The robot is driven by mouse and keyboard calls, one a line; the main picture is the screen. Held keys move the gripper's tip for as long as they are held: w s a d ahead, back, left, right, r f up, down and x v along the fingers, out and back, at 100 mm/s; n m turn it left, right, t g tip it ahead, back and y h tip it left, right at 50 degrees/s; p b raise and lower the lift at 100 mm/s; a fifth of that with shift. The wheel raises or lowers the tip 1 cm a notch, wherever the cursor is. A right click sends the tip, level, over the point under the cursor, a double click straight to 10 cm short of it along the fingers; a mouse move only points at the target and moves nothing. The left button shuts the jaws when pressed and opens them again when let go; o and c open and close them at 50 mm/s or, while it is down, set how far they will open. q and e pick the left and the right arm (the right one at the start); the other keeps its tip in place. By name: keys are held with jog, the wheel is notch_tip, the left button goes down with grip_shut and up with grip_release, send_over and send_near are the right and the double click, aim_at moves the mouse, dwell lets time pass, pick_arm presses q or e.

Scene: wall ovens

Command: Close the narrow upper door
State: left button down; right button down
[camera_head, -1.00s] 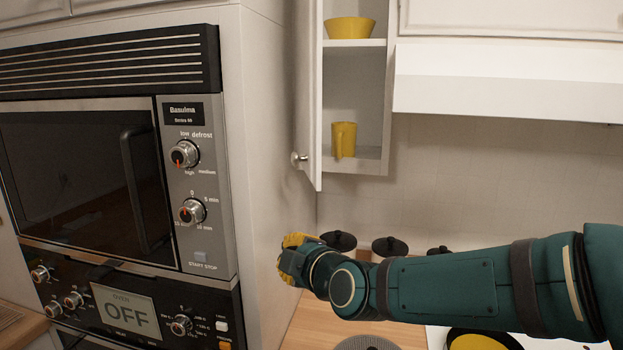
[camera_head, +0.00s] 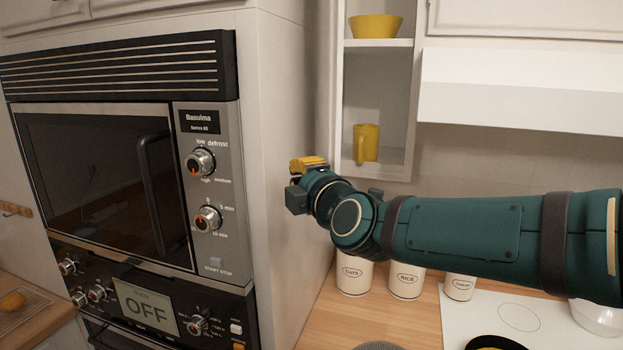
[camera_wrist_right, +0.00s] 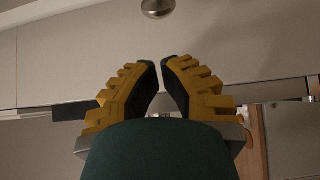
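The narrow upper door (camera_head: 326,90) stands open, seen almost edge-on at the left of its narrow cabinet (camera_head: 412,90). My right gripper (camera_head: 308,163) is near the door's lower end in the head view. That view does not clearly show the door's knob. In the right wrist view, a round metal knob (camera_wrist_right: 158,8) shows at the top on a pale panel, ahead of my right gripper (camera_wrist_right: 160,62). Its yellow fingers are drawn close together with a slim gap and nothing between them. I cannot tell whether they touch the door. My left gripper is not in view.
The cabinet holds a yellow bowl (camera_head: 375,26) and a yellow mug (camera_head: 366,142). The wall ovens (camera_head: 100,180) stand at left. White canisters (camera_head: 406,282) stand below my right arm on the wooden counter (camera_head: 325,325), with a cooktop (camera_head: 515,318) at right.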

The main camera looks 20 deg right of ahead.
jog(key=d, duration=0.1)
jog(key=w+d, duration=0.1)
jog(key=d+b, duration=0.1)
jog(key=shift+w+d, duration=0.3)
jog(key=shift+w, duration=0.1)
dwell(0.5)
